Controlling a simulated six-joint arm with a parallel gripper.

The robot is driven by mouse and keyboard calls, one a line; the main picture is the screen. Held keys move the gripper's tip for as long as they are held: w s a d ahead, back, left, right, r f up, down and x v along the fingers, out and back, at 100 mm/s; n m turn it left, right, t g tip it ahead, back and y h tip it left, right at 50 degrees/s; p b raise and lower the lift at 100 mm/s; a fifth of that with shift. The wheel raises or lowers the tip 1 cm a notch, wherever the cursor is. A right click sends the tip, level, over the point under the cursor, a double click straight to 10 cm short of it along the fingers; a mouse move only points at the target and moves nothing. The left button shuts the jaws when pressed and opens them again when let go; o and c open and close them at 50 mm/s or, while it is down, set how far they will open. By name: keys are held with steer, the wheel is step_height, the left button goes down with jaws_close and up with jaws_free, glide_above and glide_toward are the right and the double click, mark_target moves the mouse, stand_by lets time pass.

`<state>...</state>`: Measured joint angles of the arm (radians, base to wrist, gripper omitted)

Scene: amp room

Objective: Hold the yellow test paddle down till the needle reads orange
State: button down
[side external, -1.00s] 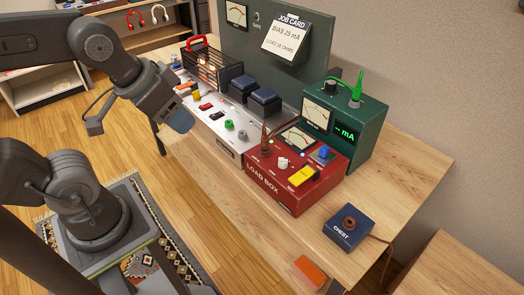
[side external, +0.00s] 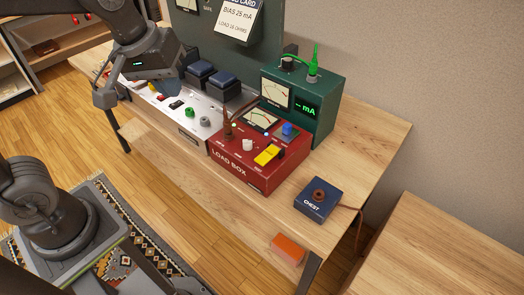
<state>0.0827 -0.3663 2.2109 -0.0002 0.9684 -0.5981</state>
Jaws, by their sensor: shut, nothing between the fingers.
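The yellow test paddle (side external: 269,155) sits on the top right of the red load box (side external: 240,178). My gripper (side external: 168,83) is at the upper left, over the silver amp panel and well to the left of the paddle. It is shut and empty, though its fingertips are hard to make out. The load box has a dial meter (side external: 261,118) on its top. A second dial meter (side external: 275,94) is on the green meter box (side external: 312,128), beside a green "mA" display (side external: 307,109). The needles are too small to read.
A white knob (side external: 248,145), a blue button (side external: 288,130) and a brown plug with a lead (side external: 228,131) stand near the paddle. The silver amp (side external: 185,125) has dark blue blocks (side external: 210,77). A blue "CHEST" box (side external: 318,196) lies to the right. Bare tabletop lies in front.

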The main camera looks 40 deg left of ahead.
steer(key=w+d+f+n+g, duration=0.2)
steer(key=w+d+f+n, duration=0.15)
steer(key=w+n, duration=0.4)
steer(key=n+g, duration=0.2)
steer(key=n, duration=0.3)
glide_above(261, 160)
step_height(261, 160, down, 6)
steer(key=shift+w, duration=0.25)
step_height(261, 160, down, 14)
steer(key=shift+s+f, duration=0.3)
steer(key=shift+f, duration=0.4)
stand_by(4.5)
